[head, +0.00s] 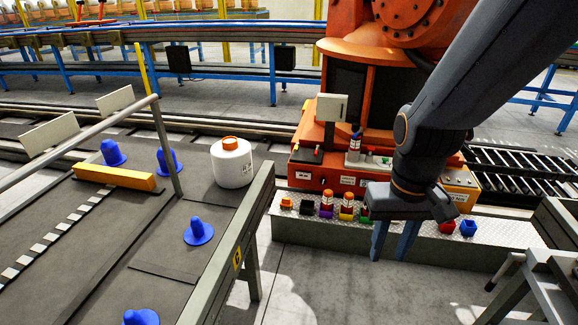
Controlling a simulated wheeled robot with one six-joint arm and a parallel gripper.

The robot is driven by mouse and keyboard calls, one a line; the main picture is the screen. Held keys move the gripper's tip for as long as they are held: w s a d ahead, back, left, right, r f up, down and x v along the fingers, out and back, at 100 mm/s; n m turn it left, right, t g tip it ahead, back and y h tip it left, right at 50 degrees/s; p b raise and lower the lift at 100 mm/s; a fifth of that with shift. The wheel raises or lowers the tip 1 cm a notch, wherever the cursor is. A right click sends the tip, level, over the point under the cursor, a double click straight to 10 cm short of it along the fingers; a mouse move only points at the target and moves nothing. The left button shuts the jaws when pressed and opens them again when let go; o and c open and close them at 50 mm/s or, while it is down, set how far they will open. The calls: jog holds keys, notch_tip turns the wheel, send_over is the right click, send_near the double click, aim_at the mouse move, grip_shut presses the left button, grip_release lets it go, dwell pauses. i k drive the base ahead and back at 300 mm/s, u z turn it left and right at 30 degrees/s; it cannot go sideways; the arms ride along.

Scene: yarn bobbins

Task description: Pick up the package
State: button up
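A white cylinder with an orange top and small dark print (232,168) stands upright on the dark conveyor at centre left. It looks like a wrapped yarn bobbin and is the most package-like thing here. My gripper (394,242) hangs to its right, well apart from it, beyond the conveyor's side rail. Its two blue-grey fingers point down with a gap between them, and I see nothing held. The gripper is in front of a low metal platform and hides part of it.
Blue cone-shaped holders (199,231) and a yellow bar (114,177) are on the conveyor. A metal side rail (232,250) stands between conveyor and gripper. The metal platform (300,228) holds small coloured items. A large orange machine (365,65) stands behind. Floor (350,295) is clear below.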

aim_at(231, 157)
jog(key=z, duration=0.55)
jog(key=k, duration=0.75)
jog(key=z, duration=0.15)
jog(key=i, duration=1.45)
jog(key=u, duration=1.5)
jog(key=i, duration=1.3)
jog(key=u, duration=1.15)
